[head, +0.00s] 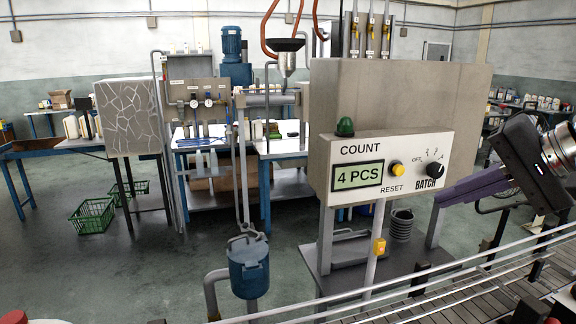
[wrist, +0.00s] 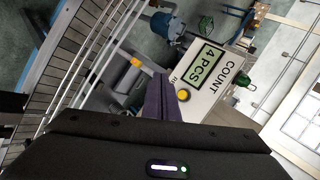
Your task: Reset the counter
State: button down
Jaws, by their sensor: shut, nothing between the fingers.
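The counter box (head: 345,207) is a white panel labelled COUNT, RESET and BATCH. Its green display (head: 358,176) reads 4 PCS. The round yellow reset button (head: 397,169) sits right of the display, above the word RESET. A black batch knob (head: 435,171) is farther right, and a green lamp (head: 345,127) is on top. My gripper (head: 443,198) has purple fingers, shut and empty, with tips near the panel's lower right corner. In the wrist view the shut fingers (wrist: 164,92) point toward the panel, close beside the yellow button (wrist: 183,95). I cannot tell any contact.
A conveyor with metal rails (head: 440,285) runs across the front, below my arm. A grey cabinet (head: 400,95) stands behind the counter. A blue canister (head: 249,268) stands left of it. A yellow switch (head: 379,247) is on a post below the panel.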

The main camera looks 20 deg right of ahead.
aim_at(399, 170)
jog(key=shift+w, duration=0.1)
jog(key=w, duration=0.8)
jog(key=shift+w, duration=0.3)
jog(key=shift+w+a, duration=0.1)
jog(key=shift+a, duration=0.05)
dwell(1.8)
jog(key=shift+w, duration=0.3)
jog(key=shift+w, duration=0.5)
dwell(1.0)
jog(key=shift+s, duration=0.15)
dwell(0.3)
jog(key=shift+s, duration=0.75)
